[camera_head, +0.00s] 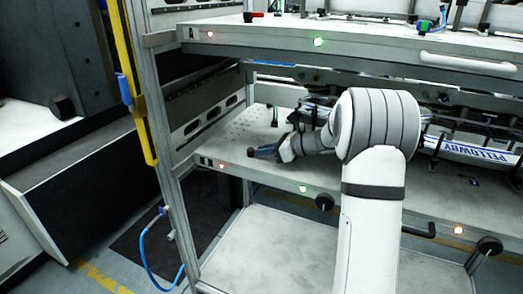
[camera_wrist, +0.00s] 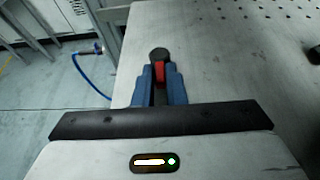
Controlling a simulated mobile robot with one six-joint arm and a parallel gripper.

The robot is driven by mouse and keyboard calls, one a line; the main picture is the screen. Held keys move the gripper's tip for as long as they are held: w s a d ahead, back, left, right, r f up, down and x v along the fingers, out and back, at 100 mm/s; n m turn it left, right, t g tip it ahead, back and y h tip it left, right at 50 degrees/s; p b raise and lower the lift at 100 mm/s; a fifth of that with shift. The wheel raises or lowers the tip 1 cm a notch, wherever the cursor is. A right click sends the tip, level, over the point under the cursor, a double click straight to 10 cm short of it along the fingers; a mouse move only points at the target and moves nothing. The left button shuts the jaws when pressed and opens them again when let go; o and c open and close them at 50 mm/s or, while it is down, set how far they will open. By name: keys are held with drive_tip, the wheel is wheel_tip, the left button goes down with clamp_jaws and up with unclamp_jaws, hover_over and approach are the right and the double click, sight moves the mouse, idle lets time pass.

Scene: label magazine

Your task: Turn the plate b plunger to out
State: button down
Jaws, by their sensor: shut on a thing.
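Plate b (camera_head: 226,168) is the middle shelf, a grey perforated plate below plate A. My gripper (camera_head: 262,151) reaches over its front left part. In the wrist view, the two blue fingers of my gripper (camera_wrist: 159,75) are closed around a plunger with a red part (camera_wrist: 160,72) and a round black knob (camera_wrist: 159,53). The knob sticks out just past the fingertips. The plunger's lower part is hidden between the fingers. In the head view, the plunger cannot be made out clearly at the fingertips.
Plate A (camera_head: 270,33) lies close above my arm, with a red-handled plunger (camera_head: 253,15) at its left. A dark peg (camera_head: 274,116) stands behind my gripper. Black knobs (camera_head: 325,202) sit at the front edge. A blue-and-white lettered bar (camera_head: 478,153) is at right. A metal post (camera_head: 165,170) stands left.

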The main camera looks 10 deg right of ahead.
drive_tip(key=n+g+p, duration=0.1)
drive_tip(key=p, duration=0.2)
drive_tip(key=w+d+n+g+y+p, duration=0.1)
drive_tip(key=p, duration=0.2)
drive_tip(key=shift+w+d+r+n+g, duration=0.15)
drive_tip(key=shift+w+r+n+g, duration=0.05)
drive_tip(key=shift+r+n+g, duration=0.2)
drive_tip(key=n+g+p, duration=0.1)
drive_tip(key=p, duration=0.1)
drive_tip(key=w+n+g+y+p, duration=0.1)
drive_tip(key=n+g+p, duration=0.1)
drive_tip(key=shift+w+d+f, duration=0.15)
drive_tip(key=shift+w+f+n+g+p, duration=0.1)
drive_tip(key=shift+w+n+g+p, duration=0.25)
drive_tip(key=shift+n+g+p, duration=0.7)
drive_tip(key=c, duration=1.5)
unclamp_jaws()
drive_tip(key=shift+f+g, duration=0.1)
drive_tip(key=shift+g, duration=0.15)
